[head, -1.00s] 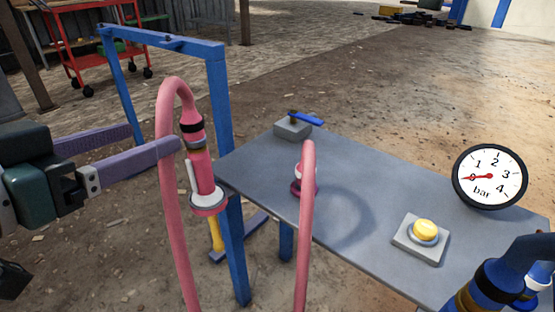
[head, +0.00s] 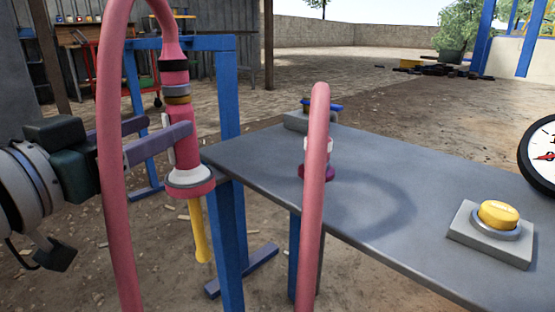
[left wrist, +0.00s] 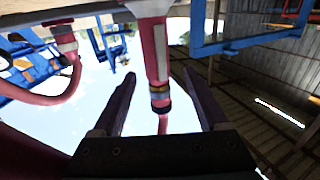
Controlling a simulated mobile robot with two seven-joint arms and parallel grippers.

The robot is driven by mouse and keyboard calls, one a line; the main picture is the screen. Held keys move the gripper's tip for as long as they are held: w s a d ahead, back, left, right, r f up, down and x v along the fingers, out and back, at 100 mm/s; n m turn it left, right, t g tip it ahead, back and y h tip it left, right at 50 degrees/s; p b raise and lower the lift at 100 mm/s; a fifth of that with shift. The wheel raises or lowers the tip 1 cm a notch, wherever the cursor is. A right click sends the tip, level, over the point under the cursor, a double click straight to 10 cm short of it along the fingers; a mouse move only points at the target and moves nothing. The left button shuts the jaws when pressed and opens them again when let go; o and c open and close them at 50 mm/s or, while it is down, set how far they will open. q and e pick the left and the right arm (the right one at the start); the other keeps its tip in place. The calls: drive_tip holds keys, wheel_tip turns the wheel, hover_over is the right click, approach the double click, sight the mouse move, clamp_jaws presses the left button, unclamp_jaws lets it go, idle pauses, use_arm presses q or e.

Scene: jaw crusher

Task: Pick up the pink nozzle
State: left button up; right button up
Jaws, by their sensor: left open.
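The pink nozzle (head: 182,125) hangs upright beside the blue frame, with black and gold bands, a white lever and a pale collar low down. A pink hose loops up from its top. My left gripper (head: 169,127) is open, coming in from the left; its near finger crosses in front of the nozzle's body. My right gripper is not in view.
The blue frame (head: 229,150) stands close behind the nozzle. A grey table (head: 385,235) to the right bears a yellow button (head: 499,214) and a blue-handled valve (head: 308,117). Another pink hose (head: 315,160) rises in front of the table. A gauge (head: 543,158) is cut by the right edge.

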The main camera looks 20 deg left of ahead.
use_arm(q)
drive_tip(key=w+b, duration=0.2)
drive_tip(key=w, duration=0.1)
drive_tip(key=w+b, duration=0.1)
drive_tip(key=w, duration=0.1)
drive_tip(key=shift+w+d+f, duration=0.1)
drive_tip(key=shift+d+f, duration=0.1)
drive_tip(key=shift+f, duration=0.1)
drive_tip(key=shift+c, duration=0.3)
clamp_jaws()
idle(0.8)
